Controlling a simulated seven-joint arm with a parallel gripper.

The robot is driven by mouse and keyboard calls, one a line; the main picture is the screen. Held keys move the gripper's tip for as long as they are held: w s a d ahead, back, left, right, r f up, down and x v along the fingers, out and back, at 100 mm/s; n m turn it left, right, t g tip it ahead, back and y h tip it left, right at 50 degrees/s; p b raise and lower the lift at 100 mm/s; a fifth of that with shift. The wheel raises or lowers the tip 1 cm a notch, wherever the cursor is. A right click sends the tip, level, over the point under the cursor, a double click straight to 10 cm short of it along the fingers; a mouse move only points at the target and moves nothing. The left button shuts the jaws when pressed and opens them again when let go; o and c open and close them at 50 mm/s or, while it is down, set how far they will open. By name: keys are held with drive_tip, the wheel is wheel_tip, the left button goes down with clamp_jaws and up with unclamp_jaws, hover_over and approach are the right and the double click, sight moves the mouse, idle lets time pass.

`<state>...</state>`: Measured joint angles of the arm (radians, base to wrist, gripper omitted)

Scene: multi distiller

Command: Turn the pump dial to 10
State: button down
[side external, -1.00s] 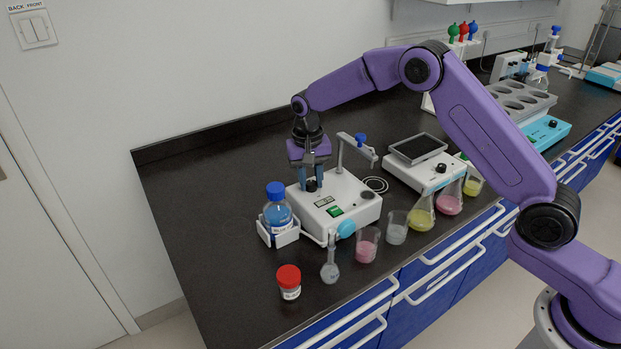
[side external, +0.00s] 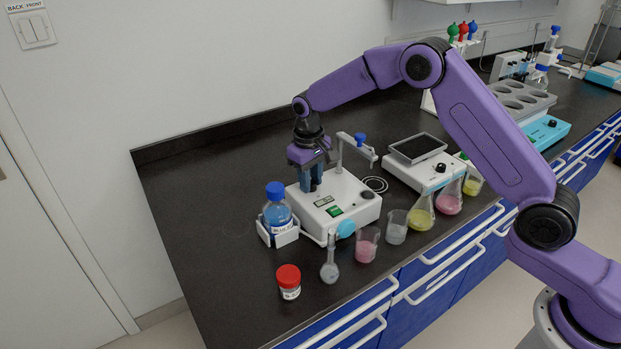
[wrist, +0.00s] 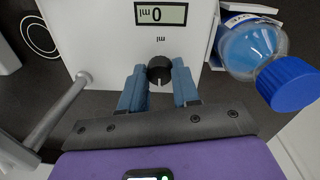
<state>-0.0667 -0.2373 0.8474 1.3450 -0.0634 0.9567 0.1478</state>
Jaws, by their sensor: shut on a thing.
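The pump is a white box (side external: 350,190) on the dark bench. Its black dial (wrist: 158,66) sits between my two blue fingers in the wrist view, with a pale pointer line toward my palm. My gripper (wrist: 159,82) points down at the pump's top and is shut on the dial. In the side view my gripper (side external: 311,182) hides the dial. The pump display (wrist: 161,14) appears upside down in the wrist view and reads 0 ml.
A blue-capped bottle (side external: 277,211) in a white holder stands close beside the pump. A post with an arm (side external: 357,148) rises at the pump's back. A red-capped jar (side external: 289,282), a flask (side external: 330,265) and several glass vessels line the front.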

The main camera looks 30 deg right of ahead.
drive_tip(key=shift+r, duration=0.1)
drive_tip(key=c, duration=0.8)
unclamp_jaws()
drive_tip(key=r, duration=1.1)
drive_tip(key=a+r, duration=0.1)
drive_tip(key=r, duration=0.5)
drive_tip(key=shift+s+r, duration=0.1)
drive_tip(key=shift+r, duration=0.05)
